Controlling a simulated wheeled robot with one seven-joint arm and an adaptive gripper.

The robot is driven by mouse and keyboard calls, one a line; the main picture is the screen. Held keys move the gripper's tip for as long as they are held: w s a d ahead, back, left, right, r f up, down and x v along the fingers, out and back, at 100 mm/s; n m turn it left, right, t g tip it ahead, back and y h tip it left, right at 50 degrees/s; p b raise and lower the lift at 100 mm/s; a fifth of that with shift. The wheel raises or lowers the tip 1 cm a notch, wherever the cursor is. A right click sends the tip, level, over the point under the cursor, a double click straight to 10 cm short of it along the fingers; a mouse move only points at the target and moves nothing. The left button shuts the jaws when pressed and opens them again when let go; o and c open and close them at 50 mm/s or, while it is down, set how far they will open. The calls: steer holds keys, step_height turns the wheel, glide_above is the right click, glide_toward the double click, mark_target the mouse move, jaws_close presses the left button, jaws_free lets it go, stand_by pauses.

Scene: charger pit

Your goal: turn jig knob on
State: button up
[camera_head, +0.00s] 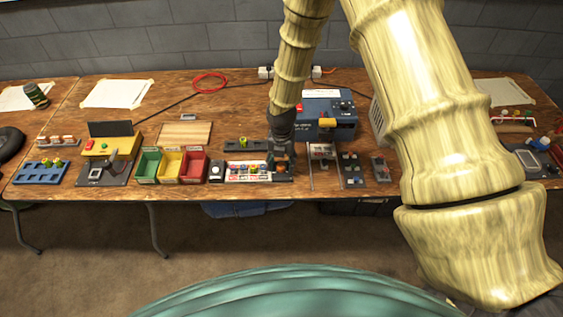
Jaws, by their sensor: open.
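My gripper (283,163) points down at the front half of the workbench, close above or at the right end of a dark jig-like fixture (231,179) with a white and red labelled strip. I cannot tell whether it touches the fixture. It is open, and I see nothing held in it. The fixture bears small yellow and orange parts and a pale round piece at its left end. I cannot tell which part is the knob, or how it is turned. My gripper and wrist hide part of the fixture's right end.
A blue box (326,108) with a yellow part stands behind and right of my gripper. Green, yellow and red bins (194,167) stand to the left. Dark plates with small parts (351,169) lie to the right. The wooden bench (231,103) has bare room behind.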

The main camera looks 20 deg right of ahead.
steer(key=shift+c, duration=0.3)
steer(key=c, duration=0.9)
steer(key=shift+c, duration=0.2)
